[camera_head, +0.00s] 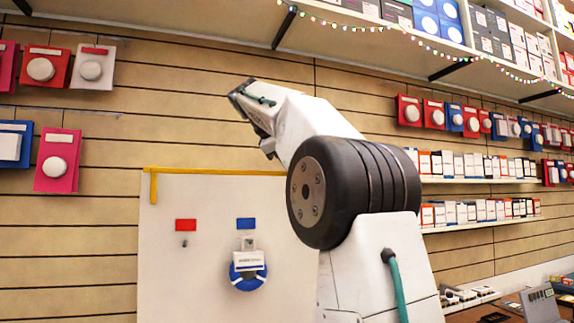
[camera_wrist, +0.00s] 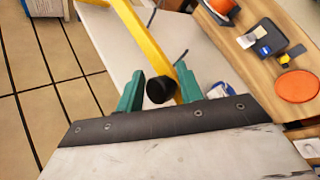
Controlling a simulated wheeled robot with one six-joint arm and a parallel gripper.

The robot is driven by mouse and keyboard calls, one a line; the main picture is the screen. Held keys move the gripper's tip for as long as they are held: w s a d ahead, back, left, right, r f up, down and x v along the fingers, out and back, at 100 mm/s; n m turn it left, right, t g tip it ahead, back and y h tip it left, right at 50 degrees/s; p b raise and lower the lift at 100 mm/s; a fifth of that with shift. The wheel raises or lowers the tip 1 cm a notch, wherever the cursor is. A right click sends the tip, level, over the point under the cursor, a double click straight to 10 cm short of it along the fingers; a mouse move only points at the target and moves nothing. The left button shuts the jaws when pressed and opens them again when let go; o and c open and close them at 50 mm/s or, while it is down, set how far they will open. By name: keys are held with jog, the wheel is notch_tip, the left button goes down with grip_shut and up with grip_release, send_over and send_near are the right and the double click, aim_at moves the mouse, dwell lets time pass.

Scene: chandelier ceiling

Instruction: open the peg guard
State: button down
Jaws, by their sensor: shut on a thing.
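The peg guard appears to be the yellow bar (camera_head: 215,171) along the top of a white board (camera_head: 180,275), with a short bent end at its left. In the wrist view the yellow bar (camera_wrist: 142,38) runs diagonally to between my green fingers. My gripper (camera_wrist: 160,78) is shut on a black knob (camera_wrist: 160,90) beside the bar. The head view does not show my fingers; my arm covers the board's right part. A red label (camera_head: 186,225) sits above a small peg. Under a blue label (camera_head: 246,223) hangs a blue round item (camera_head: 249,281) with a white tag.
Slatted wall behind carries boxed goods at the left (camera_head: 59,160) and loaded shelves (camera_head: 480,167) at the right. In the wrist view, a wooden counter (camera_wrist: 235,50) with an orange disc (camera_wrist: 296,86) is at the right.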

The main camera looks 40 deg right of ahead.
jog(key=shift+w+f, duration=0.3)
jog(key=shift+w, duration=0.1)
jog(key=c, duration=1.3)
grip_release()
jog(key=shift+o, duration=0.9)
jog(key=shift+w+f, duration=0.2)
jog(key=shift+w, duration=0.1)
jog(key=shift+s+r, duration=0.25)
jog(key=shift+r, duration=0.05)
jog(key=v, duration=0.7)
jog(key=shift+a+r, duration=0.15)
jog(key=shift+a, duration=0.1)
jog(key=shift+w, duration=0.1)
